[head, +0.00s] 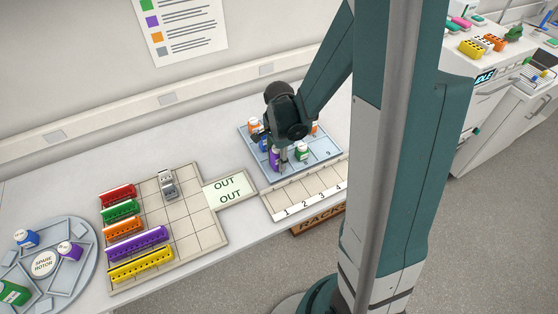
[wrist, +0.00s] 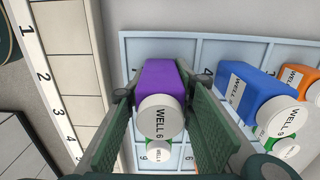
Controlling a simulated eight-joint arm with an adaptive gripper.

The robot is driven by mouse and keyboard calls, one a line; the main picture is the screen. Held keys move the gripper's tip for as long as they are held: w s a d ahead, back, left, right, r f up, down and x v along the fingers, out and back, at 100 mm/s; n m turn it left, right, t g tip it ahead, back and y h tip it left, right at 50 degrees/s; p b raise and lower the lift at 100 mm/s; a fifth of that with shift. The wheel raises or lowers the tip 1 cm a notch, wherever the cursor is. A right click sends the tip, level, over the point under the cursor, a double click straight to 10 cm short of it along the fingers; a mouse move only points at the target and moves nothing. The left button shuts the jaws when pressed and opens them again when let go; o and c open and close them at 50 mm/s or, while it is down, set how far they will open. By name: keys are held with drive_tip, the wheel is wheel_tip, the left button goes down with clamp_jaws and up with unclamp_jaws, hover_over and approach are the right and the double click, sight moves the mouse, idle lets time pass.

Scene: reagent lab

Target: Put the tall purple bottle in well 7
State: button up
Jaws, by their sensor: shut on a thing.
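The purple bottle (wrist: 162,82) has a white cap and a label that seems to read WELL 6. My gripper (wrist: 158,98) is shut on it, one finger on each side. In the head view the purple bottle (head: 274,159) is at the near left part of the pale blue well tray (head: 322,143), under my gripper (head: 281,150). I cannot tell whether its base touches the tray. The tray also shows in the wrist view (wrist: 139,51), with some well numbers visible, such as 4 and 9. I cannot make out a number 7.
Blue (wrist: 253,94), orange (wrist: 298,78) and green (wrist: 284,148) bottles stand close by on the tray. Another green bottle (wrist: 159,149) is just below the purple one in the wrist view. A numbered rack strip (head: 305,196) lies along the tray's front. Coloured racks (head: 138,243) are at left.

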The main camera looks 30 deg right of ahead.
drive_tip(key=o, duration=0.9)
drive_tip(key=shift+r, duration=0.15)
drive_tip(key=shift+r+p, duration=0.65)
drive_tip(key=shift+r, duration=5.35)
